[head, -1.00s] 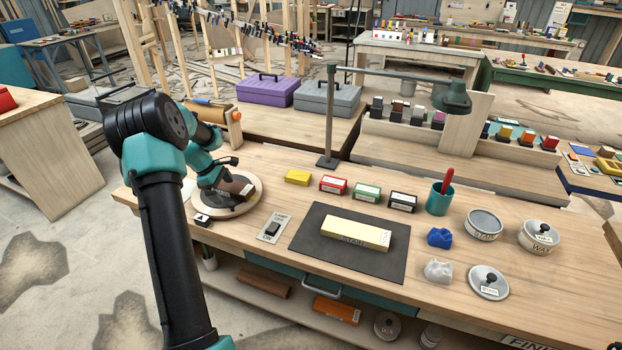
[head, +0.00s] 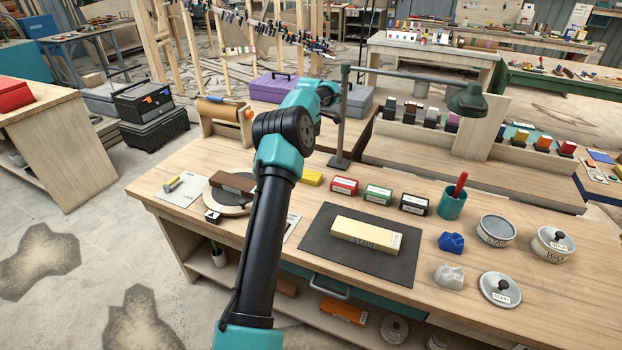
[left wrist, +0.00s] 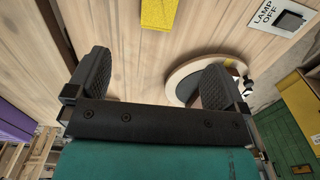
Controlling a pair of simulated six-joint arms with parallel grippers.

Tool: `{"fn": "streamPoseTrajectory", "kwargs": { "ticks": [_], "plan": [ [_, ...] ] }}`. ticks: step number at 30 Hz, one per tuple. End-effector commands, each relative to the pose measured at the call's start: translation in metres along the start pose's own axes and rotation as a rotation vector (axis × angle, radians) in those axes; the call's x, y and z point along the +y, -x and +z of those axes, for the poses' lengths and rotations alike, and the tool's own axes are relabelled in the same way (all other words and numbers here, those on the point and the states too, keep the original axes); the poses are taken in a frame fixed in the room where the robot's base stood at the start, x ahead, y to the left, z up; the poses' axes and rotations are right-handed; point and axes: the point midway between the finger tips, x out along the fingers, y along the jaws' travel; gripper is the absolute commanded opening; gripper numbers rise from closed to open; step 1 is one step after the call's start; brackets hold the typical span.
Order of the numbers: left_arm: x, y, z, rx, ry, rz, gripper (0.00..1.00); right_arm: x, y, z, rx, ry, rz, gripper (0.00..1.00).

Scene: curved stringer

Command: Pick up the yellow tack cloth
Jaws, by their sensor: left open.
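The yellow tack cloth (head: 312,177) lies flat on the workbench, left of the red-labelled box and partly behind my left arm in the head view. In the left wrist view the yellow cloth (left wrist: 158,12) shows at the top edge, cut off by the frame, beyond my fingertips. My left gripper (left wrist: 157,75) is open, with nothing between its fingers, and is apart from the cloth. In the head view the gripper is small and mostly hidden by the arm, near the lamp post. My right gripper is not in view.
A lamp post (head: 346,120) stands close to my left arm. Small labelled boxes (head: 344,187) stand right of the cloth. A brown block (head: 232,183) rests on a round board (head: 228,207) to the left. A dark mat (head: 390,265) bears a pale labelled block.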

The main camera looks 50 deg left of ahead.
Motion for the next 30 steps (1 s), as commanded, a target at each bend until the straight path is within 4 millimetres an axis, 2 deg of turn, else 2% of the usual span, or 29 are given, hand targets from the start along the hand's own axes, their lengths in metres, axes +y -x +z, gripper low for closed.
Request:
{"fn": "streamPoseTrajectory", "kwargs": {
  "ticks": [4,8,24,30],
  "plan": [
    [0.0,-0.007,0.0,-0.001,-0.001,-0.003,0.99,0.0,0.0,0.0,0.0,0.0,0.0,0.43],
    [-0.001,-0.024,0.0,-0.001,-0.001,-0.004,0.99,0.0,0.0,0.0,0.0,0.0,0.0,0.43],
    [-0.001,-0.113,0.001,-0.002,-0.001,-0.002,0.99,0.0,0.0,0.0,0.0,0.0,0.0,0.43],
    [0.0,-0.123,0.001,-0.002,-0.001,0.0,0.99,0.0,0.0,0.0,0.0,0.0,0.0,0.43]
  ]
}}
